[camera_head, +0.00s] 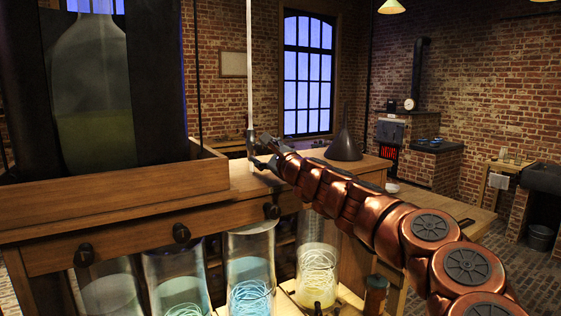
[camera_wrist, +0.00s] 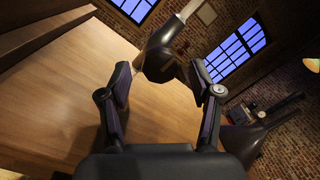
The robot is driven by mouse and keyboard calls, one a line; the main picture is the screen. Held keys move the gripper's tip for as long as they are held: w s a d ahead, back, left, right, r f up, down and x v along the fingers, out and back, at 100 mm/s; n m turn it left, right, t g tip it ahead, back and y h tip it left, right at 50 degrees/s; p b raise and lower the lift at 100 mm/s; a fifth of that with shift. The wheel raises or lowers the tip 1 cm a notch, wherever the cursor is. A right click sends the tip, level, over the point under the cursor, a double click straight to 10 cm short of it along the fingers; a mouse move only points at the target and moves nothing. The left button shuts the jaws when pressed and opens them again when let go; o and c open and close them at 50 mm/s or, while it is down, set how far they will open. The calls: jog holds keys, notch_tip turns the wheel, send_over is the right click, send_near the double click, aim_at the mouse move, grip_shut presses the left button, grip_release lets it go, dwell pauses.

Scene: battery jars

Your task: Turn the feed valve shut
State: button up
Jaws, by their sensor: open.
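A pale vertical pipe (camera_head: 249,70) comes down from above to my gripper (camera_head: 260,152). In the wrist view, a dark rounded fitting (camera_wrist: 158,55) sits at the lower end of the pale pipe (camera_wrist: 188,11). It looks like the feed valve, but no label shows, and its handle position cannot be made out. My gripper (camera_wrist: 160,80) is open, with one finger on each side of the fitting. I cannot tell whether either finger touches it. In the head view my gripper hides most of the fitting.
A large glass bottle (camera_head: 92,95) stands in a wooden tray (camera_head: 120,188) at the left. Black knobs (camera_head: 181,232) line the wooden front, above several glass jars (camera_head: 250,270). A dark cone (camera_head: 343,146) stands on the bench, just right of my gripper.

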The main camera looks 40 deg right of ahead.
jog(key=s+f, duration=0.1)
jog(key=s, duration=0.8)
jog(key=shift+a, duration=0.4)
